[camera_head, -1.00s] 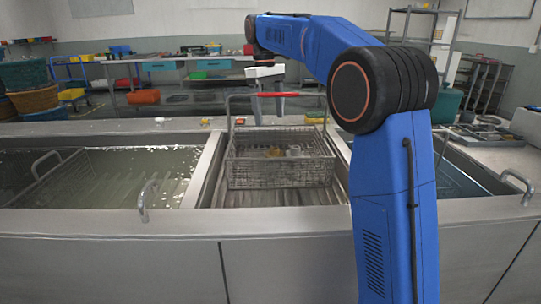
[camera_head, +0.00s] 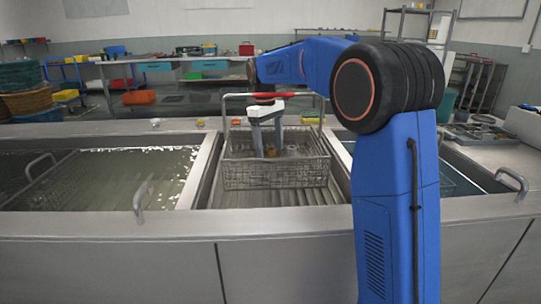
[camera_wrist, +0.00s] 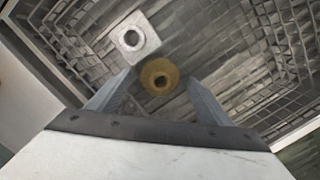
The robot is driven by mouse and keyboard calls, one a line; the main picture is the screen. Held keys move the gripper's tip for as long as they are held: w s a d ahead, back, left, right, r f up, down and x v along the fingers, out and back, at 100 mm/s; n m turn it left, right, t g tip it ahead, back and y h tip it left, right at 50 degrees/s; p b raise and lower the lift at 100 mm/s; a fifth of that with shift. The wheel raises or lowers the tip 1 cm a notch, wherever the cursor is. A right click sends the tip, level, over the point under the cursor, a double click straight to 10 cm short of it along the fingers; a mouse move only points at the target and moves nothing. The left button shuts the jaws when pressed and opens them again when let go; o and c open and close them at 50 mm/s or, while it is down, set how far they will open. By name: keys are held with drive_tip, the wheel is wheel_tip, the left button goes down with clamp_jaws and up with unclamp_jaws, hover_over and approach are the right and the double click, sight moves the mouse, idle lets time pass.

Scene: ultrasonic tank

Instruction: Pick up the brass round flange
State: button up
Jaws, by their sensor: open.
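The brass round flange (camera_wrist: 159,76) lies in the wire basket (camera_head: 275,176), a gold disc with a dark centre hole. In the head view the flange (camera_head: 270,151) shows small and partly hidden between my fingers. My gripper (camera_head: 266,148) is open and points down into the basket from above. In the wrist view my two fingers (camera_wrist: 155,90) stand on either side of the flange, apart from it. How far the fingertips are above it I cannot tell.
A silver square block (camera_wrist: 133,38) with a round hole lies close beside the flange. The basket's walls surround both parts, and its red handle (camera_head: 272,95) arches over it. A water-filled tank (camera_head: 110,175) is at left.

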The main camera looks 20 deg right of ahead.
drive_tip(key=shift+f, duration=0.3)
drive_tip(key=c, duration=1.4)
drive_tip(key=shift+r, duration=0.15)
